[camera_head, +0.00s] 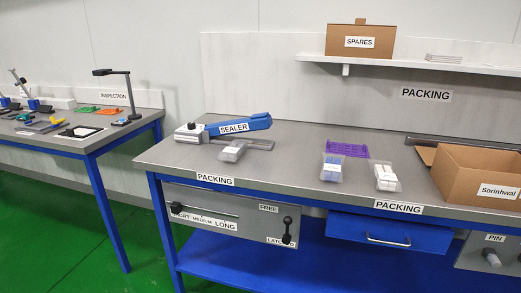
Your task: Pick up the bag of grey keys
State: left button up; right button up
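A small clear bag with grey contents (232,151) lies on the grey packing bench, just in front of the sealer; the contents look like the grey keys, but are too small to make out singly. A clear bag with blue contents (331,168) lies further right on the bench. A clear bag with white contents (385,176) lies to the right of that one. Neither of my grippers is in view.
The blue sealer (235,125) stands behind the grey bag. A purple rack (347,148) lies behind the blue bag. An open cardboard box (478,176) stands at the right. The bench (285,157) is clear between the grey and blue bags.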

aim_at(233, 152)
jog(key=z, duration=0.05)
jog(key=i, duration=0.85)
jog(key=u, duration=0.45)
